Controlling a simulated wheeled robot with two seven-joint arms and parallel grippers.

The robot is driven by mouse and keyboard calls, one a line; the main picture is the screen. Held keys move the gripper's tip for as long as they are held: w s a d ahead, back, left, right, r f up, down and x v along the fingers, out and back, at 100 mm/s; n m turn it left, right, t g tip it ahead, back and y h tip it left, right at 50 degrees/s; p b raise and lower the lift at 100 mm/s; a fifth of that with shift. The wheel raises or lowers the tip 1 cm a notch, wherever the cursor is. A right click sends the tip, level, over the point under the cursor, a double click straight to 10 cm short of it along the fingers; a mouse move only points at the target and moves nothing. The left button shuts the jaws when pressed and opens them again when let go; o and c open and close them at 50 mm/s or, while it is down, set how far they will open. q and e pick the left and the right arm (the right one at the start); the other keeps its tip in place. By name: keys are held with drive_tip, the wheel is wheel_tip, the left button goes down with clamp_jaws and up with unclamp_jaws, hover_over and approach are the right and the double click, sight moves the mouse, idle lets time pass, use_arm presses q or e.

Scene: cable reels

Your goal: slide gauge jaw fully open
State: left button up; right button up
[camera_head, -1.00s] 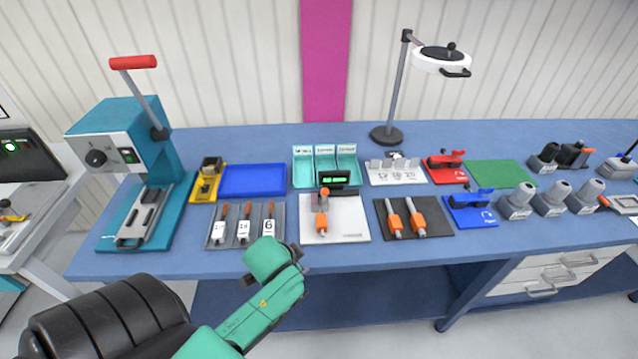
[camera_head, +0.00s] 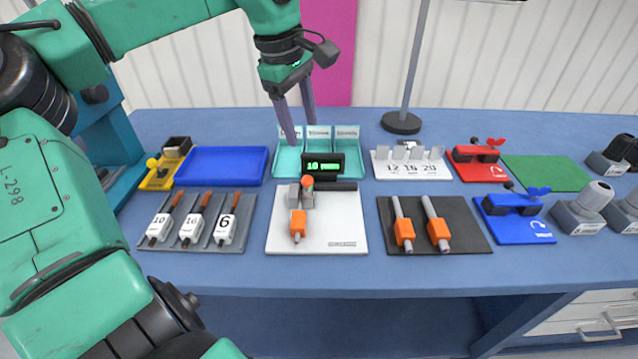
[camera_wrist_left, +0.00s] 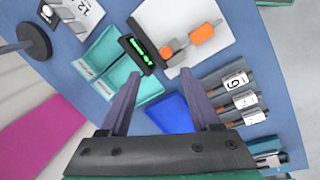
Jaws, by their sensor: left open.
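The gauge is a white plate (camera_head: 335,230) in the middle of the bench. A dark display (camera_head: 322,164) at its back reads 10 in green; it also shows in the wrist view (camera_wrist_left: 137,52). Grey jaw blocks (camera_head: 294,196) stand in front of a dark rail (camera_head: 336,186), with an orange knob (camera_head: 307,182) on one. An orange-bodied piece (camera_head: 298,226) lies at the jaws; whether they touch it is unclear. My left gripper (camera_head: 300,133) is open and empty, pointing down above the teal bins behind the gauge. The wrist view shows its spread fingers (camera_wrist_left: 160,76). My right gripper is out of view.
Teal bins (camera_head: 346,163) stand behind the gauge. A blue tray (camera_head: 222,166) and a rack of numbered tools (camera_head: 150,241) lie left. A black mat (camera_head: 460,240) with two orange-bodied pieces lies right. A lamp base (camera_head: 401,123) stands behind.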

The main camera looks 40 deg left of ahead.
use_arm(q)
approach(306, 177)
drive_tip(key=p+x, duration=0.1)
drive_tip(key=x, duration=0.8)
drive_tip(key=shift+w+f, duration=0.1)
drive_tip(key=shift+f, duration=0.15)
clamp_jaws()
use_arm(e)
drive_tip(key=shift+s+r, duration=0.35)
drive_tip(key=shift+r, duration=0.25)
use_arm(q)
drive_tip(key=shift+r, duration=0.1)
